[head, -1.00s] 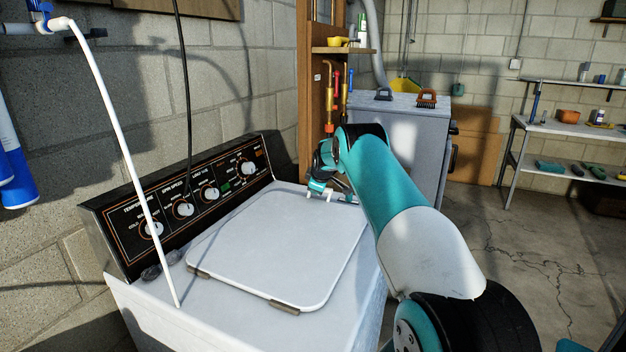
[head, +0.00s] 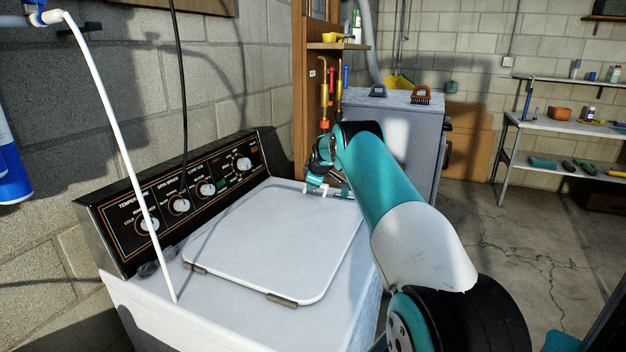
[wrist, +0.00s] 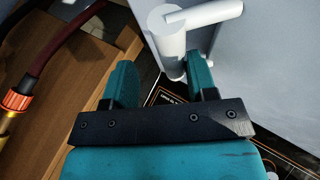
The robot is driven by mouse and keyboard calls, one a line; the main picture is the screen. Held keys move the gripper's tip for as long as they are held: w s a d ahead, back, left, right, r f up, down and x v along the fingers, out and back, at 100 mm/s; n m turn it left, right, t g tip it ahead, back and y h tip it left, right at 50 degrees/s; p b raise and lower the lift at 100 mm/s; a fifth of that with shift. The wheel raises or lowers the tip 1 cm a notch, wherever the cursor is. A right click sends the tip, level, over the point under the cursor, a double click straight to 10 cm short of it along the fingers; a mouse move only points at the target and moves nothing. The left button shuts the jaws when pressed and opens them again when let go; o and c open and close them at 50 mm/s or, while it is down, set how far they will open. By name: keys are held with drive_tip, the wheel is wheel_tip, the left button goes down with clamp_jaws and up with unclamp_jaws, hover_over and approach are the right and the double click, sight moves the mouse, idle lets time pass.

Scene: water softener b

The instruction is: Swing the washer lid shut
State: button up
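The washer (head: 150,300) stands at the left with its dark control panel behind the lid. The white lid (head: 275,245) lies flat, or very nearly flat, over the washer top; I cannot tell whether a thin gap is left. Two dark hinges (head: 282,299) sit on its near edge. My gripper (head: 325,178) is at the lid's far edge, by the white handle (head: 342,194). In the wrist view my gripper (wrist: 161,68) has its two teal fingers apart. The white handle (wrist: 170,45) shows just beyond and between them, nearer the right finger; contact is unclear.
A white hose (head: 120,160) and a black cord hang in front of the control panel (head: 190,190). A wooden post with pipes (head: 325,95) stands behind my gripper. A grey cabinet (head: 395,125) is beyond it. The floor at the right (head: 510,250) is open.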

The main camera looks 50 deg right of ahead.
drive_tip(key=shift+s+f, duration=0.25)
drive_tip(key=shift+f, duration=0.3)
drive_tip(key=shift+s+f, duration=0.2)
drive_tip(key=shift+f, duration=0.3)
drive_tip(key=w+r+b+v, duration=0.1)
drive_tip(key=b+v, duration=0.3)
drive_tip(key=v, duration=1.4)
drive_tip(key=shift+r, duration=0.25)
drive_tip(key=shift+d, duration=0.1)
